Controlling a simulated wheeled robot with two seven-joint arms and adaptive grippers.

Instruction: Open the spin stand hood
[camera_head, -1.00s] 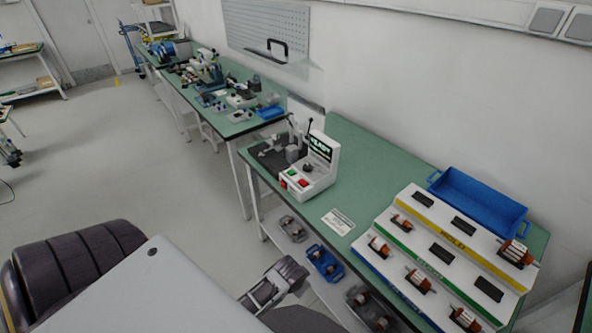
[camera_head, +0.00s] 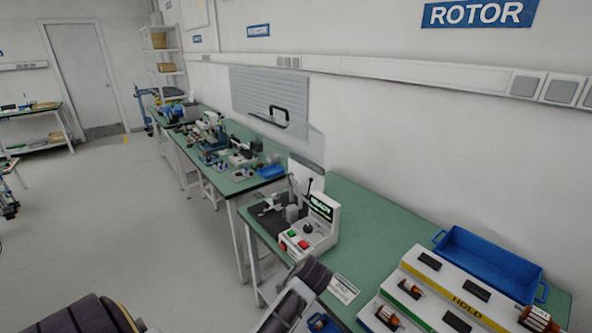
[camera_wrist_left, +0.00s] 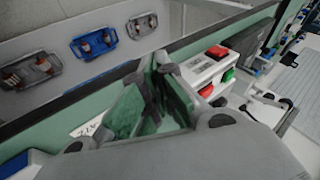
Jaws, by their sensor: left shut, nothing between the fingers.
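The spin stand (camera_head: 310,232) is a white box with a lit screen and red and green buttons, on the green bench. A clear pane, seemingly its hood (camera_head: 312,145), stands raised above and behind it, with a black handle (camera_head: 279,117) at its upper edge. The handle also shows in the left wrist view (camera_wrist_left: 268,98). My left gripper (camera_wrist_left: 158,82) is shut and empty, beside the red and green buttons in that view and apart from the handle. In the head view my left arm shows low in front of the stand; its fingertips cannot be made out. My right gripper is not in view.
A blue bin (camera_head: 490,262) and a white rack with rotors (camera_head: 455,300) stand right of the spin stand. A printed card (camera_head: 343,289) lies on the bench. Another bench (camera_head: 235,180) with tools stands beyond.

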